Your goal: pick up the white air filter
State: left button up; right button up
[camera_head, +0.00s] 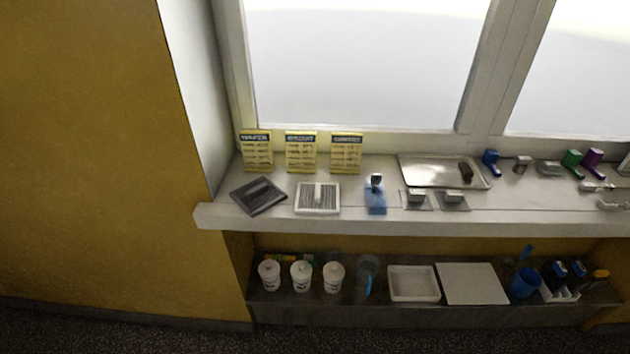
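The white air filter (317,198) lies flat on the window sill counter, toward its left end and near the front edge. It is a white square frame with grey stripes across its face. A dark grey filter of similar shape (259,195) lies just to its left, turned at an angle. Neither of my grippers shows in the head view, and nothing is touching the white filter.
The white counter (240,217) runs under the window. Three yellow cards (301,152) stand behind the filters. A blue item (375,197) stands to the right, before a metal tray (420,172). A lower shelf (350,312) holds white tubs (301,277) and bins.

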aim_at(312, 198)
jog(key=z, duration=2.15)
jog(key=i, duration=1.85)
jog(key=u, duration=3.05)
jog(key=i, duration=0.5)
